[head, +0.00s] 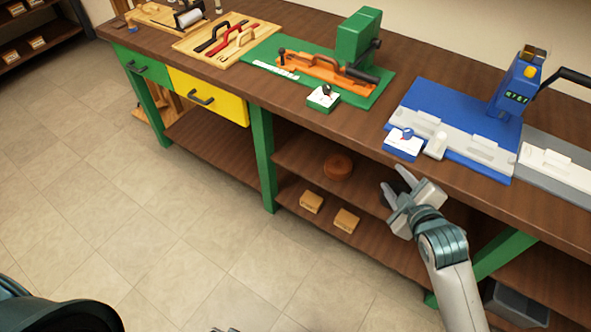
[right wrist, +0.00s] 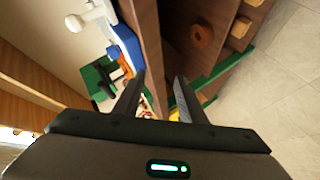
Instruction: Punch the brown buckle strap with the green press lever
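The green press (head: 358,45) stands on a green mat on the bench, with a dark lever (head: 362,75) low at its front right. An orange fixture (head: 318,70) lies at its foot with a dark handle-shaped piece along it. I cannot make out a brown buckle strap there. The press area also shows small in the right wrist view (right wrist: 98,76). My right gripper (head: 397,184) is open and empty, in front of the bench edge and right of the press; its fingers stand apart in the right wrist view (right wrist: 160,88). Only a possible tip of my left gripper shows at the bottom edge.
A wooden board (head: 228,42) with black, red and tan handle-shaped pieces lies left of the press. A blue machine (head: 518,85) with a display stands right. Small green (head: 323,98) and blue (head: 403,144) boxes sit near the front edge. The shelf below holds a brown roll (head: 338,167).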

